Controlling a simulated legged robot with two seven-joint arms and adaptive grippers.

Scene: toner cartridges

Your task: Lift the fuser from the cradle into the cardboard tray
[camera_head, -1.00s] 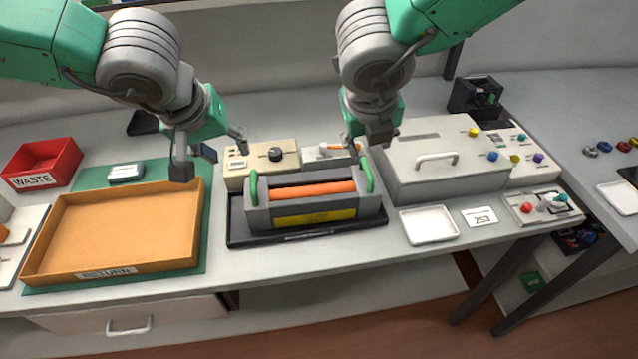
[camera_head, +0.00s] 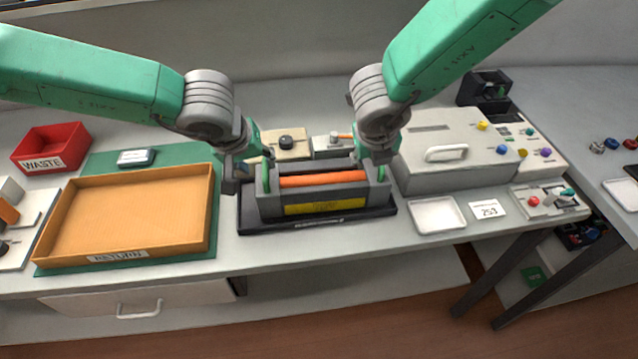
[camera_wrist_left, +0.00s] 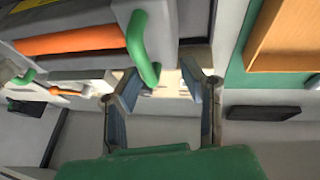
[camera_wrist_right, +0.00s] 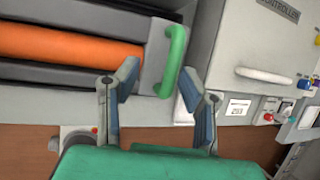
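The fuser (camera_head: 312,205) is a grey block with an orange roller (camera_head: 322,179), a yellow label and a green handle at each end. It sits in the black cradle (camera_head: 350,224). The cardboard tray (camera_head: 60,215), marked RETURN, is left of it and empty. My left gripper (camera_head: 250,168) is open at the left handle; in the left wrist view this handle (camera_wrist_left: 140,45) reaches between the spread fingers. My right gripper (camera_wrist_right: 160,78) is open at the right handle (camera_wrist_right: 173,62), which shows between its fingertips. Neither gripper is visibly closed on a handle.
A red WASTE bin (camera_head: 52,150) stands at the back left. A grey controller box (camera_head: 450,160) stands close right of the fuser, with a white dish (camera_head: 437,215) in front. Small devices (camera_head: 285,143) stand behind the cradle. The bench's front edge is close to cradle and tray.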

